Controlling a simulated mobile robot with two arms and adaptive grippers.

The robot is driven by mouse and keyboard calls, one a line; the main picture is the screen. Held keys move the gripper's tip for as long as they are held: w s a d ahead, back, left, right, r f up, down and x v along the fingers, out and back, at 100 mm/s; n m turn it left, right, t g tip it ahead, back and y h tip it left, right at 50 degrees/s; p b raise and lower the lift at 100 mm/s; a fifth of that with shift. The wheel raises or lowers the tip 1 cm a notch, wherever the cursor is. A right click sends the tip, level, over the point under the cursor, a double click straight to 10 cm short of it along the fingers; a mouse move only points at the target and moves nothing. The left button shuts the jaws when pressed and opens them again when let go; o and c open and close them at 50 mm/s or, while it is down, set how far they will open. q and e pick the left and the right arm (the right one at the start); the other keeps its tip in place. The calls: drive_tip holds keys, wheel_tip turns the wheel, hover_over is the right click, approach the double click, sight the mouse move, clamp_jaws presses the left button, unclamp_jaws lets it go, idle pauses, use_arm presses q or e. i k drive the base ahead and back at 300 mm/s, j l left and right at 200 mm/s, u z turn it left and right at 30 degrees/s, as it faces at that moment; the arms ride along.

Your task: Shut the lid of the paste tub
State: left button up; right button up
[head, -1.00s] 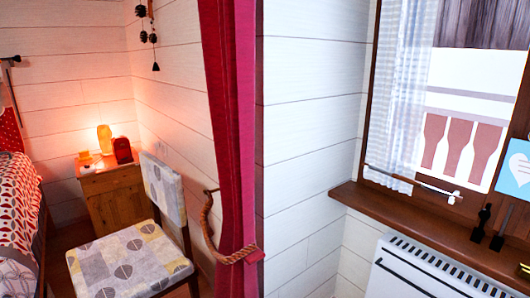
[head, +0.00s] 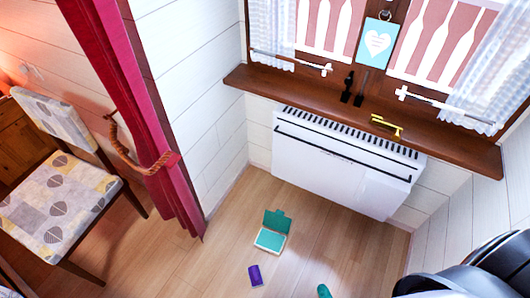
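A small teal container (head: 270,241) with a pale inside sits on the wooden floor in the lower middle of the head view. It is the only lidded thing I see, so I take it for the paste tub. Its teal lid (head: 277,221) stands raised at the back, so it is open. Neither of my grippers shows in the head view.
A purple cylinder (head: 255,275) and a teal object (head: 323,291) lie on the floor near the tub. A white heater (head: 340,170) stands behind, under the wooden sill (head: 300,96), which bears a yellow item (head: 386,125). A curtain (head: 120,90) and chair (head: 60,200) are left.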

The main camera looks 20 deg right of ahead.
sight(277, 220)
drive_tip(key=z, duration=0.7)
